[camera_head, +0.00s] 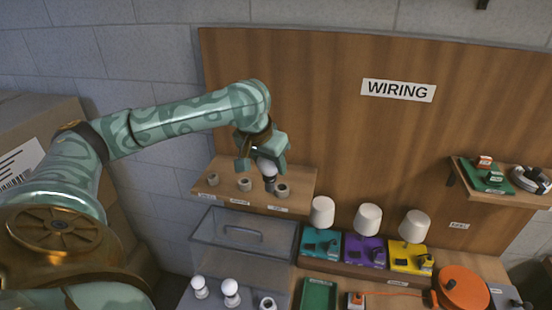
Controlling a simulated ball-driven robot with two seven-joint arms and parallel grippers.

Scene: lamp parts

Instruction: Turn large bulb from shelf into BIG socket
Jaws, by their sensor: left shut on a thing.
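My left gripper (262,158) is shut on a white bulb (267,167) with its dark screw base pointing down. The labels on the shelf edge are too small to read, and I cannot make out which thing is the BIG socket. My right gripper is not in view.
A clear box (242,238) with a handle is under the shelf. Two white bulbs, one (200,287) left of the other (231,292), stand in front. Lamps with white shades on teal (320,243), purple (364,251) and yellow (410,257) bases stand right. An orange reel (462,287) lies beyond.

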